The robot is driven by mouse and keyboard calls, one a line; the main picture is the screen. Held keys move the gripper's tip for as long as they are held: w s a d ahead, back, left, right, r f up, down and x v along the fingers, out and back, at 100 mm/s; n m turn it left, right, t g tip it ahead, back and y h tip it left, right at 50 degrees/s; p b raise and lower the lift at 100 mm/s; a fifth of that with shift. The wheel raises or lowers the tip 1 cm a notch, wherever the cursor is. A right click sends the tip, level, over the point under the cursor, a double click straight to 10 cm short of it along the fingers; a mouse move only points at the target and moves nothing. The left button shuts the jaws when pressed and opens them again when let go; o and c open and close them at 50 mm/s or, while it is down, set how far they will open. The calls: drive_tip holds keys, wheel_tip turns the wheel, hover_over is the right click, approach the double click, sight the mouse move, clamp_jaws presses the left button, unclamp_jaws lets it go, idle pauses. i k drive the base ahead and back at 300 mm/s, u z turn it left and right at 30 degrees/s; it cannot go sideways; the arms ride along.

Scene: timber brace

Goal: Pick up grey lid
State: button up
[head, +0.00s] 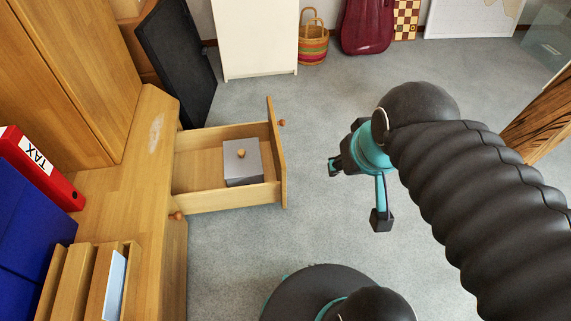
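The grey lid (236,167) is a flat square with a small round wooden knob (240,154). It sits on top of a grey box inside the open wooden drawer (200,147), toward the drawer's front end. I cannot make out a clear seam between the lid and the box (245,181). My gripper (357,192) is at the right, over the grey floor, outside the drawer and apart from the lid. Its two dark-tipped teal fingers are spread wide with nothing between them.
The wooden cabinet (150,197) with a red TAX binder (40,168) and blue binders (30,235) fills the left. A timber brace (541,115) slants at the right. The drawer front (277,150) stands between my gripper and the lid.

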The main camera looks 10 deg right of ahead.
sight(241, 158)
drive_tip(key=z, duration=1.6)
drive_tip(key=i, duration=1.15)
drive_tip(key=u, duration=1.5)
drive_tip(key=i, duration=0.7)
drive_tip(key=u, duration=0.3)
